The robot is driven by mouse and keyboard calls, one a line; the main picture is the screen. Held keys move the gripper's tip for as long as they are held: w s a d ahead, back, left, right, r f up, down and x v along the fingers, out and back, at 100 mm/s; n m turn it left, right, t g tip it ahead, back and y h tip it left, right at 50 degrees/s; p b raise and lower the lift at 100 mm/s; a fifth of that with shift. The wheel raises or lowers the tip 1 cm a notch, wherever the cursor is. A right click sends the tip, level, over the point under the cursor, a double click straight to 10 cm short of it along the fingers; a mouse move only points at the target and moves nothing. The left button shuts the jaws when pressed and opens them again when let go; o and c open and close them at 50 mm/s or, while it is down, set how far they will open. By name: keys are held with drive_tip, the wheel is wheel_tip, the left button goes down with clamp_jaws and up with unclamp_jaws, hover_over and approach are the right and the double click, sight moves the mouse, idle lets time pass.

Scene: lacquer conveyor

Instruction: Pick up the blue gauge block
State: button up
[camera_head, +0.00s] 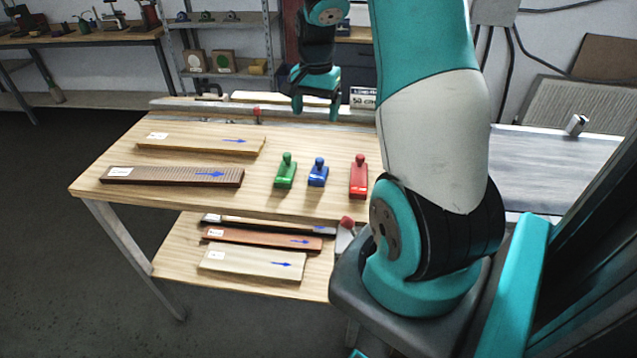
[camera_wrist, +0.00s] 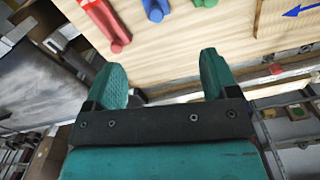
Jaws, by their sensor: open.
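The blue gauge block (camera_head: 318,173) stands on the wooden table, between a green block (camera_head: 285,172) to its left and a red block (camera_head: 358,177) to its right. Each has a knob on top. My gripper (camera_head: 318,108) is above the table's back part, behind the blocks, open and empty. In the wrist view, the blue block (camera_wrist: 156,10) is at the top edge and partly cut off, beyond my open fingers (camera_wrist: 163,85). The red block (camera_wrist: 105,22) is to its left and the green block (camera_wrist: 204,3) to its right.
Wooden boards with blue arrows lie on the table's left (camera_head: 200,144) (camera_head: 172,176). More boards (camera_head: 252,262) lie on the lower shelf. A grey conveyor surface (camera_head: 550,160) is at the right. A sign (camera_head: 363,98) stands at the back. The tabletop in front of the blocks is clear.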

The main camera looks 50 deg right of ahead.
sight(320, 159)
drive_tip(key=f+p, duration=0.1)
drive_tip(key=f, duration=0.3)
drive_tip(key=f+p, duration=0.1)
drive_tip(key=f, duration=0.3)
drive_tip(key=f+p, duration=0.1)
drive_tip(key=f, duration=0.3)
drive_tip(key=shift+s+d+f, duration=0.1)
drive_tip(key=shift+d+f, duration=0.15)
drive_tip(key=shift+d, duration=0.15)
drive_tip(key=shift+s+f+p, duration=0.15)
drive_tip(key=shift+f+p, duration=1.1)
drive_tip(key=shift+f, duration=1.4)
drive_tip(key=shift+c, duration=0.2)
drive_tip(key=c, duration=1.1)
